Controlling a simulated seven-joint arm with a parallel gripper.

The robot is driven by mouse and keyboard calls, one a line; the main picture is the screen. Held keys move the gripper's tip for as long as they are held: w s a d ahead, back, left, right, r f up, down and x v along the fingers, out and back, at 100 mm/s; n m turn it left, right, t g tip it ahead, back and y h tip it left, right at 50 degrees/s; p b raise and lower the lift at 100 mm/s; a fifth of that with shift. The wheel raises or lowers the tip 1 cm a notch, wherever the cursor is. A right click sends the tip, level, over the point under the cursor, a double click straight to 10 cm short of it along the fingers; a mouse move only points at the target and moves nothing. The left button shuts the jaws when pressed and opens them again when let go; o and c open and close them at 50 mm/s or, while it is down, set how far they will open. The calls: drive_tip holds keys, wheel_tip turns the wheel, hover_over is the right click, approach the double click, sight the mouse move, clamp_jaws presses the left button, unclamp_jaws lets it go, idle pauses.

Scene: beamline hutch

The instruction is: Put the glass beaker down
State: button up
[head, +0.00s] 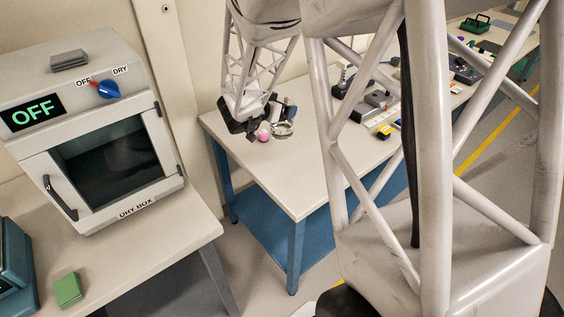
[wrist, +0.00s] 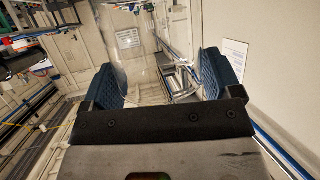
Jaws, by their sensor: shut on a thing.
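My gripper (wrist: 160,82) shows in the wrist view with its two blue ribbed finger pads, one on each side of a clear glass beaker (wrist: 135,60). It is shut on the beaker. The glass is see-through, so its outline is faint. In the head view my gripper (head: 268,122) is over the back left part of the white-topped table (head: 285,178). A clear rounded glass rim, seemingly the beaker (head: 283,129), shows beside the fingers. I cannot tell whether its base touches the tabletop.
A small pink-topped object (head: 263,134) is close by my gripper. Several small instruments (head: 376,103) crowd the table's right back part. The table's front is clear. A dry box (head: 95,135) reading OFF stands on the left bench, with a green block (head: 68,290) in front.

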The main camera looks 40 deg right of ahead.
sight(280, 138)
drive_tip(key=s+a+f+m+g, duration=0.1)
drive_tip(key=s+a+f, duration=0.2)
drive_tip(key=s, duration=0.4)
drive_tip(key=s+a+f+m+g, duration=0.1)
drive_tip(key=s+a+f+g, duration=0.1)
drive_tip(key=s+a, duration=0.3)
drive_tip(key=s+f, duration=0.1)
drive_tip(key=s, duration=0.2)
drive_tip(key=shift+a+f+m, duration=0.2)
drive_tip(key=shift+f+m, duration=0.05)
drive_tip(key=shift+m, duration=0.05)
drive_tip(key=w+d, duration=0.2)
drive_tip(key=w, duration=0.2)
drive_tip(key=w+d+f, duration=0.1)
drive_tip(key=w+d, duration=0.2)
drive_tip(key=w, duration=0.2)
drive_tip(key=w+d, duration=0.2)
drive_tip(key=w, duration=0.3)
drive_tip(key=shift+d+f, duration=0.3)
drive_tip(key=shift+d, duration=0.05)
drive_tip(key=shift+f, duration=0.1)
drive_tip(key=shift+f, duration=1.65)
drive_tip(key=shift+f, duration=0.1)
drive_tip(key=o, duration=1.2)
